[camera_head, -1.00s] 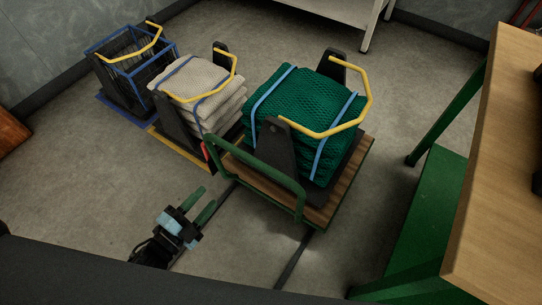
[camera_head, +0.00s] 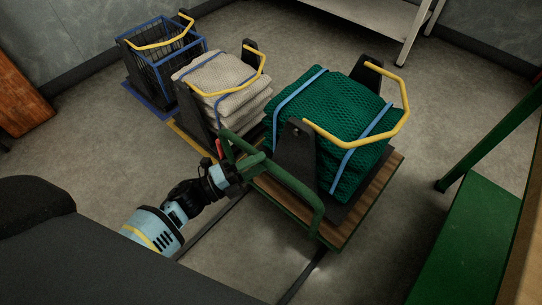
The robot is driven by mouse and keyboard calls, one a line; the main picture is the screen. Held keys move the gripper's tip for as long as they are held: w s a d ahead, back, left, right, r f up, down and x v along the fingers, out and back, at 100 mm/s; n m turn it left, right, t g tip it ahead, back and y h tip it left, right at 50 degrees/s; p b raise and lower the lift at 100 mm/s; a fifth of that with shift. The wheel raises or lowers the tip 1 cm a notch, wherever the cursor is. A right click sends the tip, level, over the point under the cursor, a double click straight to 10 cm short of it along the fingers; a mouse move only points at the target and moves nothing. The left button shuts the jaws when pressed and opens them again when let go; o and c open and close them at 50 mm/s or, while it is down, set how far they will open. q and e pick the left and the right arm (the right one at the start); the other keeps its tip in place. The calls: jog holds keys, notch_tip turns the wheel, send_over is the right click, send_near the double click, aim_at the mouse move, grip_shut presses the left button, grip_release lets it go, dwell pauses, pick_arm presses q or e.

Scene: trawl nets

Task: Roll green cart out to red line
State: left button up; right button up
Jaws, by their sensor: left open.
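The green cart has a wooden deck (camera_head: 370,200) and a green tubular push handle (camera_head: 300,187) on its near side. It carries a stack of green netting (camera_head: 325,110) strapped with blue bands, between dark end posts with a yellow rail (camera_head: 403,110). My left gripper (camera_head: 250,163) is at the left part of the push handle, with its jaws open; its fingers overlap the bar, and I cannot tell whether they touch it. My right gripper is not in view. I see no red line on the floor, only dark strips (camera_head: 303,277) near the cart.
A beige net stack (camera_head: 215,80) stands left of the cart, with a blue-framed wire basket (camera_head: 160,60) beyond it. A green-framed bench (camera_head: 465,235) stands at the right. A grey table (camera_head: 375,20) is at the back. Bare floor lies before the cart.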

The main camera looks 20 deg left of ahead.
pick_arm(q)
jog(key=shift+x, duration=2)
jog(key=shift+c, duration=0.2)
grip_shut()
